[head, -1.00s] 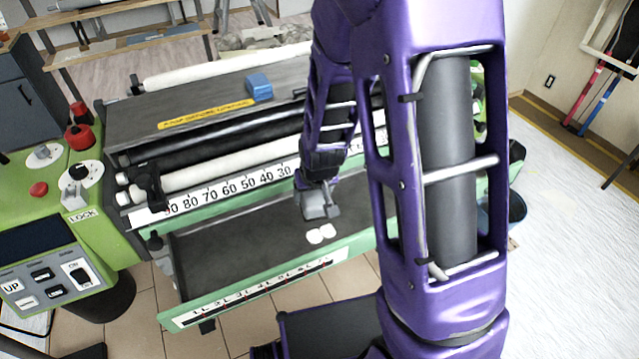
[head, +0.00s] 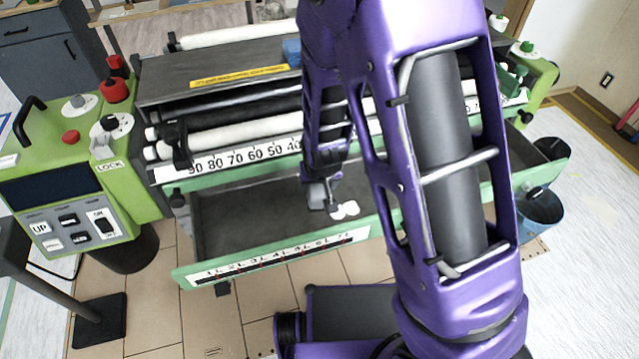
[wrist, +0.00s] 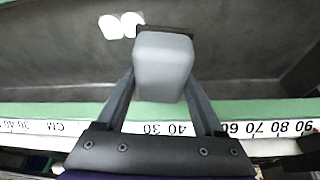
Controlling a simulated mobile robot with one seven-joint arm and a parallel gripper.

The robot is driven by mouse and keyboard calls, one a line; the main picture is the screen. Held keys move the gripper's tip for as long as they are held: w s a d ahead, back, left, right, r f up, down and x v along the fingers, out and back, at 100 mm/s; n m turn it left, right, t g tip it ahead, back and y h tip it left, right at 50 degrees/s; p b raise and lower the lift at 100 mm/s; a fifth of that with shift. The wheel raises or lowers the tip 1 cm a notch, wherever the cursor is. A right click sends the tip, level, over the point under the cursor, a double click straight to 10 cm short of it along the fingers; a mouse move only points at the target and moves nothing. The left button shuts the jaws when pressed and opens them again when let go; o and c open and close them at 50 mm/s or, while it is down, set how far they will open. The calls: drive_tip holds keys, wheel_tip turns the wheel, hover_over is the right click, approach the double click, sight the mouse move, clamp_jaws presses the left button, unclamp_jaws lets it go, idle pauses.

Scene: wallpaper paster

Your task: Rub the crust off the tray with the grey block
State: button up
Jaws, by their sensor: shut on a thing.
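The tray (head: 250,222) is a long dark trough with a green front edge, along the front of the green machine. The crust shows as two white patches on its floor (head: 344,210), also in the wrist view at the top left (wrist: 121,25). My gripper (head: 322,186) is over the tray, just left of the crust. In the wrist view my gripper (wrist: 162,84) is shut on the grey block (wrist: 163,62), one finger on each side.
A white scale (head: 235,155) and rollers (head: 235,130) run behind the tray. A green control panel (head: 70,195) stands at the left, and a blue bucket (head: 540,212) at the right. My arm hides part of the tray. The tray's left part is bare.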

drive_tip(key=shift+f+b, duration=2.75)
drive_tip(key=shift+f, duration=0.55)
